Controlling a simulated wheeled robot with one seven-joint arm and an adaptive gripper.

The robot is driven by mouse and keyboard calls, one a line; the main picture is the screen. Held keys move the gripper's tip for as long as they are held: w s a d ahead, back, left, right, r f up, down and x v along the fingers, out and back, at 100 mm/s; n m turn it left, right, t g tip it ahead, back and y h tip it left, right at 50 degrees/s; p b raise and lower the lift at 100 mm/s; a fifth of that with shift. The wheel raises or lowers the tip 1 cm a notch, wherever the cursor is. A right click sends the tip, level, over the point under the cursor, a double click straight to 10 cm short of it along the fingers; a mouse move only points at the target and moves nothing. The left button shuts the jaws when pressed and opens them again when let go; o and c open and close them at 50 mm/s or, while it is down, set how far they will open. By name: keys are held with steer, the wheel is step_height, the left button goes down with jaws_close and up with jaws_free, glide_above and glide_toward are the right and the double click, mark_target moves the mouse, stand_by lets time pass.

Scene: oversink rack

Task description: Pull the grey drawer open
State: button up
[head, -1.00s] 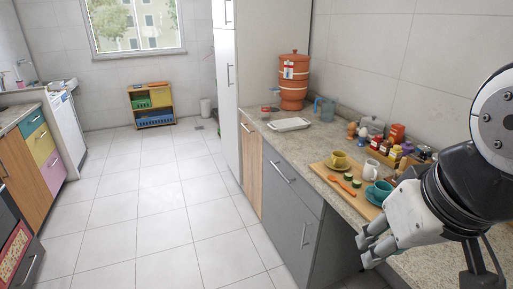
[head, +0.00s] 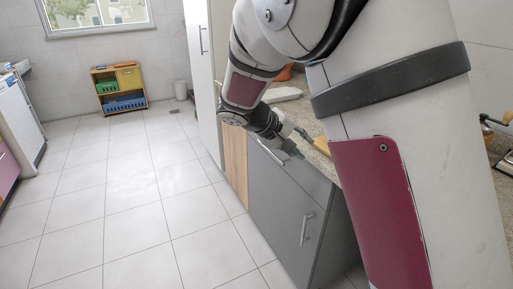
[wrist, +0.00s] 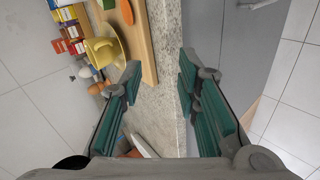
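The grey drawer (head: 305,174) is the upper front of the grey cabinet under the counter, and it looks shut. Its bar handle (head: 266,151) shows partly beside my gripper (head: 296,143) in the head view. My gripper (wrist: 160,78) is open and empty, at the counter's front edge close to the drawer. In the wrist view the stone counter edge (wrist: 165,40) shows between the fingers, and a grey front (wrist: 232,45) lies beyond the right finger. I cannot tell whether the fingers touch anything.
A wooden board (wrist: 142,35) with a yellow cup (wrist: 103,48) and saucer lies on the counter beside the left finger. Below the drawer is a grey door with an upright handle (head: 306,229). A tall white cabinet (head: 203,75) stands farther back. The tiled floor (head: 140,220) left is clear.

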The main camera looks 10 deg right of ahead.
steer(key=w+a+f+n+t+h+b, duration=0.2)
steer(key=w+a+f+b, duration=0.15)
steer(key=w+f, duration=0.35)
steer(key=n+t+b, duration=0.3)
steer(key=t, duration=0.2)
glide_toward(271, 152)
steer(key=b+x, duration=0.1)
steer(key=x, duration=0.9)
steer(key=shift+w+f+b, duration=0.25)
steer(key=shift+w+b, duration=0.1)
steer(key=shift+c, duration=0.6)
jaws_close()
